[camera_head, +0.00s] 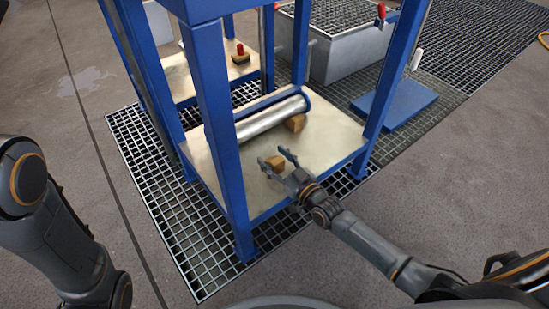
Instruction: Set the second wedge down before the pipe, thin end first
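The metal pipe (270,119) lies on the lower shelf (228,165) of the blue frame, slanting up to the right. One tan wedge (295,123) sits against its near side, toward the right end. A second tan wedge (274,162) is on the shelf nearer to me, apart from the pipe. My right gripper (276,161) reaches in from the lower right at this second wedge, its two fingers spread. The wedge shows between and just beyond the fingertips; contact cannot be made out. Which end of this wedge is thin is unclear. My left gripper is out of the picture.
Blue posts (220,130) rise at the shelf's corners, one close in front on the left and one at the right (395,75). A red-topped part (240,54) stands on a shelf behind. A blue plate (397,102) lies on the grating at right.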

